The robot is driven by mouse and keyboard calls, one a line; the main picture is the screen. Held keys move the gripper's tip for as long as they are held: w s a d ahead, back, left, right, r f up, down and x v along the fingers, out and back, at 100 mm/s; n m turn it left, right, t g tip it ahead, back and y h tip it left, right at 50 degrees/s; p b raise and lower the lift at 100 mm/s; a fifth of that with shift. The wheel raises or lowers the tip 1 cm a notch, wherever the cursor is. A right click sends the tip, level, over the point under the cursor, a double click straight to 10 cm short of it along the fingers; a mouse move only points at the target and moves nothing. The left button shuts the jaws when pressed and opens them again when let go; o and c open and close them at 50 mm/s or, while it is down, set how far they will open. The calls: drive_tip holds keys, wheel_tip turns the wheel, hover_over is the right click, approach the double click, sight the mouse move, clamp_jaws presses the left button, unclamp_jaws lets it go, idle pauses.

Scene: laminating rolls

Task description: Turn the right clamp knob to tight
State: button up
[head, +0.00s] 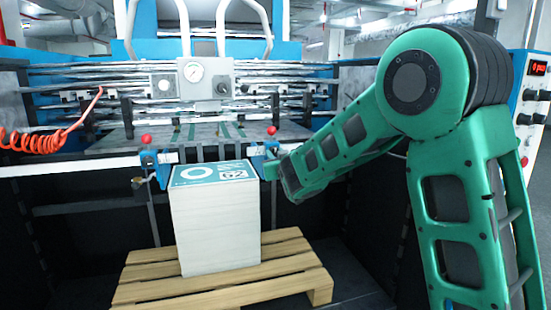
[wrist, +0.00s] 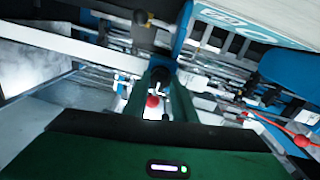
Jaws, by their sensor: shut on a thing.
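The right blue clamp (head: 258,151) sits on the pale rail beside the white paper stack (head: 215,230). In the head view its knob is hidden behind my gripper (head: 272,168), which reaches it from the right. In the wrist view the blue clamp (wrist: 183,28) runs down to a dark round knob (wrist: 160,74). The green fingers of my gripper (wrist: 160,88) are on either side of this knob, and they appear shut on it. I cannot read the knob's tightness.
The left blue clamp (head: 150,163) sits across the stack. Red balls (head: 146,139) (head: 272,131) stand above the rail. The stack rests on a wooden pallet (head: 225,287). A gauge panel (head: 194,80) is behind, and an orange coiled hose (head: 35,140) hangs at left.

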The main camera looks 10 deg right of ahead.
drive_tip(key=shift+d+m+g+y, duration=0.15)
drive_tip(key=shift+m+g+y, duration=0.05)
drive_tip(key=shift+m, duration=4.05)
drive_tip(key=shift+d+m+g+y, duration=0.15)
drive_tip(key=shift+m+g+y, duration=0.05)
drive_tip(key=shift+m, duration=4.05)
drive_tip(key=shift+f, duration=0.1)
drive_tip(key=o, duration=1)
drive_tip(key=shift+o, duration=0.2)
